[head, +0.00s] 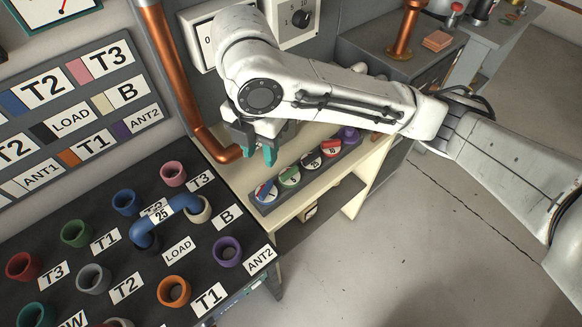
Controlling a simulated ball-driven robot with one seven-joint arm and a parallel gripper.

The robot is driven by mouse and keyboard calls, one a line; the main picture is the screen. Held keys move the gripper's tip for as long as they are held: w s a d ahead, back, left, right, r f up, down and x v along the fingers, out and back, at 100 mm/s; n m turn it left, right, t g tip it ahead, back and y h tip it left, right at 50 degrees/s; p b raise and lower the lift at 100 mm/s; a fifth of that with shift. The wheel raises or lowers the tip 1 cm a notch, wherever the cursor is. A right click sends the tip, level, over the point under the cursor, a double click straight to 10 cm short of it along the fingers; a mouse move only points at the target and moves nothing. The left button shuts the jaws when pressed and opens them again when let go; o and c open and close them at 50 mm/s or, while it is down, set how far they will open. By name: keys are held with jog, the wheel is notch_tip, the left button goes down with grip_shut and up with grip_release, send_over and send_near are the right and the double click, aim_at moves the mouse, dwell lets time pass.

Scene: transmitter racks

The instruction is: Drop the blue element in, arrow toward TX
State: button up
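The blue element (265,191) is a short round plug with a white-marked top. It sits in the near-left place of a grey holder (293,194) on a cream bench, at the end of a row of coloured elements. Its arrow is too small to read. My gripper (258,154) hangs above and behind the blue element, beside the copper pipe. Its teal-tipped fingers point down and stand apart, with nothing seen between them. No TX mark or element socket can be made out; my arm hides part of the wall and bench behind.
A black patch panel (200,272) with coloured ports and a blue U-link (166,216) fills the lower left. A copper pipe (170,70) runs down the wall left of my gripper. A knob box (294,22) is behind my arm. Open floor lies right.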

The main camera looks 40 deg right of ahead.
jog(key=w+a+m+t+y, duration=0.35)
jog(key=a+m+y, duration=0.35)
jog(key=a, duration=0.4)
jog(key=s+d+f+m, duration=0.1)
jog(key=s+f+m, duration=0.1)
jog(key=f+m, duration=0.1)
jog(key=s+d+f+m+h, duration=0.1)
jog(key=s+d+f+m, duration=0.1)
jog(key=s+f+m, duration=0.1)
jog(key=s+d+f+m+h, duration=0.1)
jog(key=s+f+m, duration=0.1)
jog(key=f+m, duration=0.1)
jog(key=shift+s+d+f+t, duration=0.15)
jog(key=shift+s+f, duration=0.05)
jog(key=shift+f, duration=0.2)
jog(key=shift+s+d+f+t, duration=0.1)
jog(key=shift+s+f, duration=0.05)
jog(key=shift+f, duration=0.2)
jog(key=s+d+f+m+g+h, duration=0.1)
jog(key=s+d+f+m+h, duration=0.1)
jog(key=s+d+f, duration=0.3)
jog(key=s+d+f+m+g+h, duration=0.2)
jog(key=s+d+f+m, duration=0.3)
jog(key=s+d, duration=0.4)
jog(key=s+f+h, duration=0.1)
jog(key=s, duration=0.4)
jog(key=shift+d, duration=0.2)
jog(key=shift+o, duration=0.5)
jog(key=shift+a+f, duration=0.1)
